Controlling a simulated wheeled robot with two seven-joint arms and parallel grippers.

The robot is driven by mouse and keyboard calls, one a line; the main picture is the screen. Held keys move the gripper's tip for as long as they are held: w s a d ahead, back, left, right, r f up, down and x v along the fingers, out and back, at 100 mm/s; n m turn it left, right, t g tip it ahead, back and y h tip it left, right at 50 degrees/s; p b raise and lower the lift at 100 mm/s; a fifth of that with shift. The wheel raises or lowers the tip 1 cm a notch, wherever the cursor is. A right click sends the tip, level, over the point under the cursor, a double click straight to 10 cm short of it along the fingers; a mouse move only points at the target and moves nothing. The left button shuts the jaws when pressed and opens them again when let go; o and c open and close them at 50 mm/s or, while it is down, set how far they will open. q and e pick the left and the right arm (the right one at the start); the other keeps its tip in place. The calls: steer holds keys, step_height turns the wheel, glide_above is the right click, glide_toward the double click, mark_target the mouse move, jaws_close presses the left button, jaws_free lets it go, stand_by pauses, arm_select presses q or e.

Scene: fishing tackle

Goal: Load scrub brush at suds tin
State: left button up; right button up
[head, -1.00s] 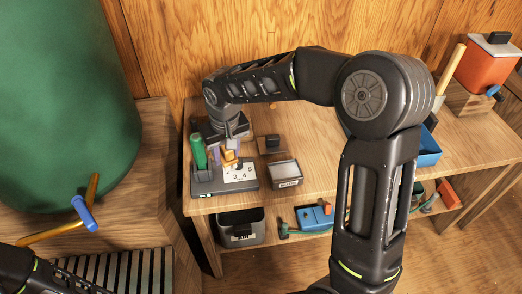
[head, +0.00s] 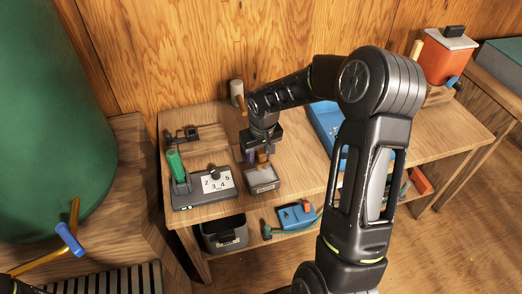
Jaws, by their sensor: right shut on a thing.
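The suds tin (head: 262,186), a small grey box with a label on its front, stands on the workbench near the front edge. My right gripper (head: 259,158) points down over the tin and is shut on the scrub brush (head: 263,158), of which a small brown-orange part shows. The brush's lower end is at the tin's opening; I cannot tell whether it touches what is inside. The fingers hide much of the brush. My left gripper is out of view; only a bit of that arm shows at the bottom left corner.
A blue tray (head: 326,128) lies right, partly behind my arm. A dark bin (head: 224,233) and blue box (head: 297,216) are below.

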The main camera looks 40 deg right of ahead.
mark_target(260, 176)
steer(key=shift+s+d, duration=0.15)
steer(key=shift+d, duration=0.2)
steer(key=shift+f, duration=0.1)
steer(key=shift+f+b, duration=2.05)
steer(key=shift+f, duration=1)
steer(key=shift+s+a+f+b, duration=0.1)
steer(key=shift+f+b, duration=0.45)
steer(key=shift+b, duration=0.1)
stand_by(0.4)
steer(key=shift+r, duration=0.1)
steer(key=shift+r+p, duration=2.25)
steer(key=shift+r, duration=1.25)
